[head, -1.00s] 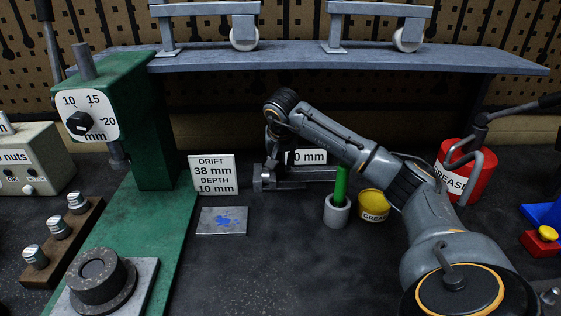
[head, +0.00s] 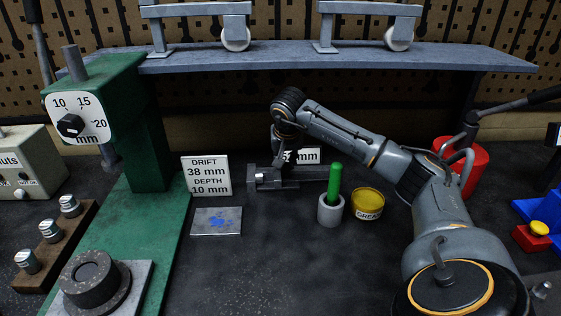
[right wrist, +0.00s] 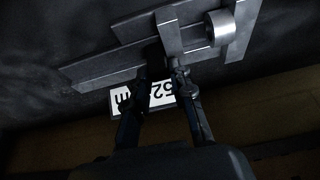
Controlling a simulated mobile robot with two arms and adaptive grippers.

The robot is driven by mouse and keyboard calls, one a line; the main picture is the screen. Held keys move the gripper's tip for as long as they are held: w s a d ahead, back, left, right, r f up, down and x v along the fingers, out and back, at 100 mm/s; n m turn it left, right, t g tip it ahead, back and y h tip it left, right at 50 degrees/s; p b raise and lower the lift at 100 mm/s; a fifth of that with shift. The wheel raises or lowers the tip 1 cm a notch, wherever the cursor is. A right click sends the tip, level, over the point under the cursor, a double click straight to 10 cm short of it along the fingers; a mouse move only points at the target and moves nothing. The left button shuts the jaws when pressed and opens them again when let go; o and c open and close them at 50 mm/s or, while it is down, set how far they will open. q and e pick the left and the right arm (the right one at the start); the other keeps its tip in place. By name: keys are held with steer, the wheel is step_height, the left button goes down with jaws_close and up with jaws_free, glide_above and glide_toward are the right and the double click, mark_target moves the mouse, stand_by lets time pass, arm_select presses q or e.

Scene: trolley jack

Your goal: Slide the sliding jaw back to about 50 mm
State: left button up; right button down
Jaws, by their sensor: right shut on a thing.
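The grey jaw gauge lies on the bench, its bar (head: 312,173) running to the right. Its fixed jaw (head: 252,180) is at the left end. In the right wrist view the sliding jaw (right wrist: 169,32) stands across the bar, with a round ring-like piece (right wrist: 219,27) between it and the fixed jaw (right wrist: 244,25). My right gripper (head: 282,160) is at the sliding jaw; its fingers (right wrist: 160,75) are shut on it. The contact is dark and partly hidden. A white readout plate (head: 306,156) behind is partly covered by the gripper. My left gripper is not in view.
A green tool (head: 335,182) stands in a grey cup near the bar's right end, beside a yellow grease tin (head: 368,203). A drift-and-depth sign (head: 206,177) and blue-marked plate (head: 217,221) are left. A green press (head: 150,170) stands further left. The front middle is clear.

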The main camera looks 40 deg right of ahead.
steer(key=c, duration=1.4)
jaws_free()
steer(key=shift+w, duration=0.1)
steer(key=v, duration=1.2)
steer(key=shift+r, duration=0.1)
steer(key=shift+w, duration=0.1)
